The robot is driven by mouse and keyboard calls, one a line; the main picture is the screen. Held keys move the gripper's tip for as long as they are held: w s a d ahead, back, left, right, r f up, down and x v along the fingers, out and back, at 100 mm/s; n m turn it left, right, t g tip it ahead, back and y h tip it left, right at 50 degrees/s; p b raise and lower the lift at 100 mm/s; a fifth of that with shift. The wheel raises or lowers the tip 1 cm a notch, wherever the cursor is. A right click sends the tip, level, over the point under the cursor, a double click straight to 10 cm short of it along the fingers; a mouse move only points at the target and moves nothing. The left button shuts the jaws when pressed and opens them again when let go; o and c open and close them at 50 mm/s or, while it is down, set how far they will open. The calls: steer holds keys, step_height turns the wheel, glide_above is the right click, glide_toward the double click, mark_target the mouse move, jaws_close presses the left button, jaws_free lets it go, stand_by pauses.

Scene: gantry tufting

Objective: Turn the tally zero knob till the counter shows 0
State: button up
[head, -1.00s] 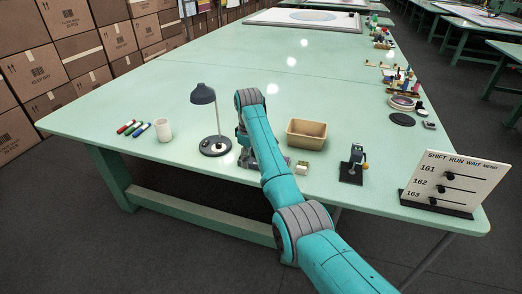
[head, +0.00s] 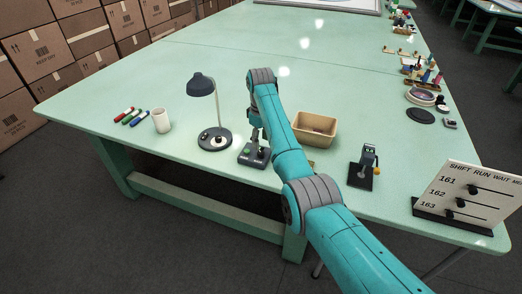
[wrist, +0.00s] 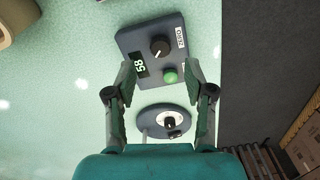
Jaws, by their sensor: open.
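The tally counter (wrist: 129,42) is a dark grey box on the green table; it also shows in the head view (head: 247,159). Its display (wrist: 140,66) reads 58, seen turned sideways. The black zero knob (wrist: 160,46) has a white pointer line and sits beside a white ZERO label (wrist: 180,38). A green button (wrist: 170,76) sits close to the knob. My gripper (wrist: 160,72) is open and empty above the box, its fingers spread to either side of the button end. In the head view my gripper (head: 256,133) is partly hidden by my arm.
A desk lamp (head: 202,86) stands left of the counter; its round base with a dial (wrist: 167,121) lies under my gripper. A tan bin (head: 316,128) is to the right, with a small stand device (head: 365,166) and a slider board (head: 468,195) further right. Markers and a cup (head: 161,121) are left.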

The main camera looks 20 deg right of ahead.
mark_target(261, 152)
steer(key=shift+f, duration=2.9)
jaws_close()
